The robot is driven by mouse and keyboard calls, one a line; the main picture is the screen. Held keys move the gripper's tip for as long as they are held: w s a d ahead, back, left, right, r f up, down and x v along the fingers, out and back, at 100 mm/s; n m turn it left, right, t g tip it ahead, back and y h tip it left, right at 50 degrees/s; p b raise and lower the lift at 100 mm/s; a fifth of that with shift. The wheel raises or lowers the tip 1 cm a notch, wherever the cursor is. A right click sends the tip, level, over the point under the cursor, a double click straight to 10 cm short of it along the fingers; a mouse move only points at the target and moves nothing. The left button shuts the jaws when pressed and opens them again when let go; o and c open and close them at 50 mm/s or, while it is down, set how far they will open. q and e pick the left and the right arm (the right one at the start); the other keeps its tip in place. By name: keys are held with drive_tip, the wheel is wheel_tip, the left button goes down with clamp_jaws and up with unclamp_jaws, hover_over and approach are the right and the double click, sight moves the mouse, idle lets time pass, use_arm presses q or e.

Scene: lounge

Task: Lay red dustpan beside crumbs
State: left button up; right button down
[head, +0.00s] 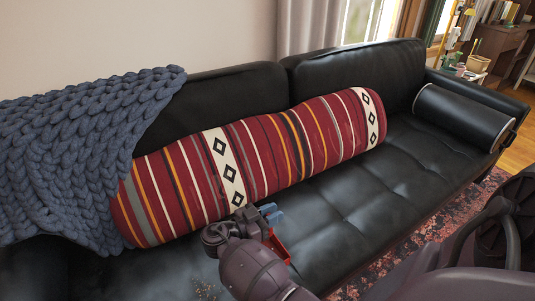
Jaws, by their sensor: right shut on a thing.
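The red dustpan (278,246) shows only as a small red part beside my right gripper, and the gripper and arm hide most of it. My right gripper (268,216) is shut on the dustpan over the front of the black sofa seat, close to the striped bolster. Small tan crumbs (205,291) lie on the seat at the bottom, left of my right forearm. Whether the dustpan touches the seat I cannot tell. My left gripper is not in view.
A long red striped bolster (265,155) lies along the black sofa (350,205). A blue knitted throw (70,160) covers the left end. A black cylindrical cushion (462,115) rests at the right arm. The seat right of the gripper is clear.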

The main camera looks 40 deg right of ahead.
sight(272, 240)
drive_tip(key=shift+f+b, duration=1.25)
drive_tip(key=shift+f, duration=2.8)
drive_tip(key=c, duration=1)
unclamp_jaws()
drive_tip(key=shift+r, duration=0.1)
drive_tip(key=shift+w+r, duration=0.1)
drive_tip(key=shift+r, duration=0.2)
drive_tip(key=v, duration=1.1)
drive_tip(key=shift+f, duration=0.25)
drive_tip(key=shift+w+a+r, duration=0.1)
drive_tip(key=shift+a, duration=0.4)
